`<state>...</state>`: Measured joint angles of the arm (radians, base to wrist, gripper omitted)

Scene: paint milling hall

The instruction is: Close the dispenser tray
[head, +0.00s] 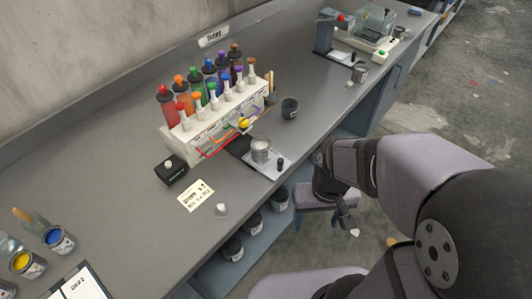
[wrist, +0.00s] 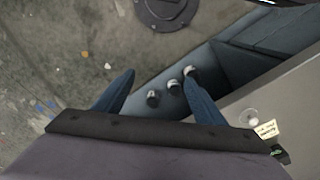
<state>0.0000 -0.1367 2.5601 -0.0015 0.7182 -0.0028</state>
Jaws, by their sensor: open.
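The dispenser (head: 205,125) is a white unit on the grey bench, with colored bottles along its back and a row of white nozzles in front. Its tray (head: 268,167) sticks out from the front toward the bench edge, a grey plate with a dark part nearer the unit. A metal can (head: 261,150) stands on the tray, beside a small black knob (head: 280,163). My gripper (head: 346,217) is off the bench's front edge, to the right of and apart from the tray. In the wrist view my gripper (wrist: 159,78) is open and empty, pointing at the floor.
A dark cup (head: 289,108) stands right of the dispenser. A black box (head: 171,170) and a label card (head: 195,196) lie to the left. Dark cans (head: 254,222) sit on the shelf below.

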